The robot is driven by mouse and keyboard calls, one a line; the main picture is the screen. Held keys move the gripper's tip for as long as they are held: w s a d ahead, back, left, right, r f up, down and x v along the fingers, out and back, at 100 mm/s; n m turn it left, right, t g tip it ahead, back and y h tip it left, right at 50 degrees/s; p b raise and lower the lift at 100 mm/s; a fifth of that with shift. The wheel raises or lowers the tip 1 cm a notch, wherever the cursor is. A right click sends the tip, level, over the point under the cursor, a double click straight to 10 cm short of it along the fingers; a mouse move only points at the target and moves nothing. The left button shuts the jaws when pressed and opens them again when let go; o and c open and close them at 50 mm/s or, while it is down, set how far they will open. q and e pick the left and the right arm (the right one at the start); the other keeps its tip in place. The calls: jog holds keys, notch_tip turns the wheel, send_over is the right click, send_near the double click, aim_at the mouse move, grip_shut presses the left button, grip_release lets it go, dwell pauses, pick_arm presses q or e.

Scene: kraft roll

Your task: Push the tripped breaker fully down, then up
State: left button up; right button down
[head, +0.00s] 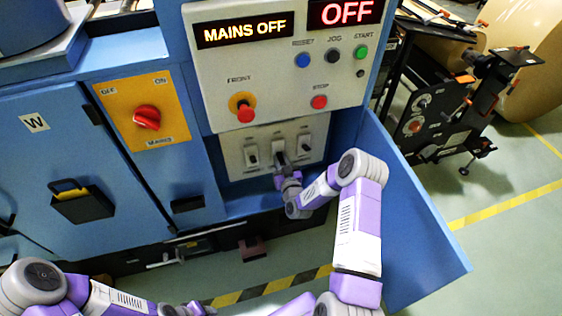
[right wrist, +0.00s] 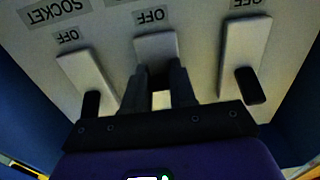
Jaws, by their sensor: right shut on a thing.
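The breaker panel (head: 233,153) is a pale plate with three breakers in a row. My right gripper (head: 281,160) reaches it from below and is at the middle breaker (head: 278,145). In the right wrist view, the gripper's two dark fingers (right wrist: 161,88) are shut on the middle breaker's lever, just below its white body (right wrist: 156,46). The lever itself is mostly hidden by the fingers. The left breaker (right wrist: 84,75) and right breaker (right wrist: 243,50) show black levers at their lower ends. My left arm shows at the bottom left; its gripper is out of view.
Displays above read MAINS OFF (head: 245,30) and OFF (head: 346,12). A red stop button (head: 319,102) and a red mushroom button (head: 245,113) sit above the breakers. A red rotary mains switch (head: 146,118) is on the left. An open blue door (head: 415,225) stands right of my right arm.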

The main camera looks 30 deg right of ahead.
aim_at(280, 156)
jog(key=r+g+p, duration=0.1)
jog(key=g+p, duration=0.1)
jog(key=p, duration=0.1)
jog(key=r+g+y+p, duration=0.1)
jog(key=g+p, duration=0.1)
jog(key=p, duration=0.1)
jog(key=r+g+p, duration=0.1)
jog(key=g+p, duration=0.1)
jog(key=p, duration=0.1)
jog(key=shift+s+a+g+y, duration=0.1)
jog(key=shift+s+g+y, duration=0.1)
jog(key=shift+g+y, duration=0.1)
jog(key=shift+r+g+y+p, duration=0.2)
jog(key=shift+g+y+p, duration=0.1)
jog(key=shift+g+p, duration=1.2)
jog(key=shift+p, duration=0.35)
jog(key=c, duration=1)
grip_release()
jog(key=shift+o, duration=0.2)
jog(key=shift+w, duration=0.1)
